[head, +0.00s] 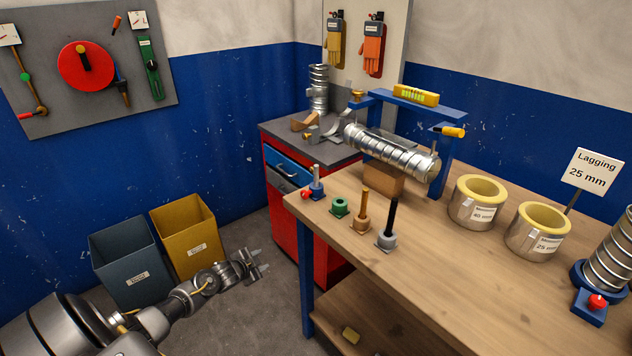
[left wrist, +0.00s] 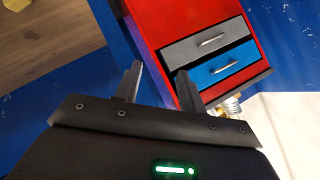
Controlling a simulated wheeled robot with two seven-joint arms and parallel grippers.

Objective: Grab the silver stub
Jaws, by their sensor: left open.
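A short silver ribbed duct piece (head: 318,90) stands upright on the dark top of the red cabinet (head: 283,222), near the wall. A longer silver ribbed duct (head: 390,148) lies across a wooden block on the bench. Another silver ribbed duct (head: 612,258) stands at the right edge, cut off by the picture. Which one is the stub I cannot tell for certain. My left gripper (head: 262,261) is open and empty, low over the floor, left of the bench and apart from every duct. It also shows open in the left wrist view (left wrist: 158,82), facing the cabinet's drawers. My right gripper is out of view.
The wooden bench (head: 450,262) carries several small upright tools and two lagging rings (head: 477,201). A blue frame (head: 410,104) with a yellow level arches over the long duct. A grey bin (head: 122,250) and a yellow bin (head: 187,228) stand behind my left arm.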

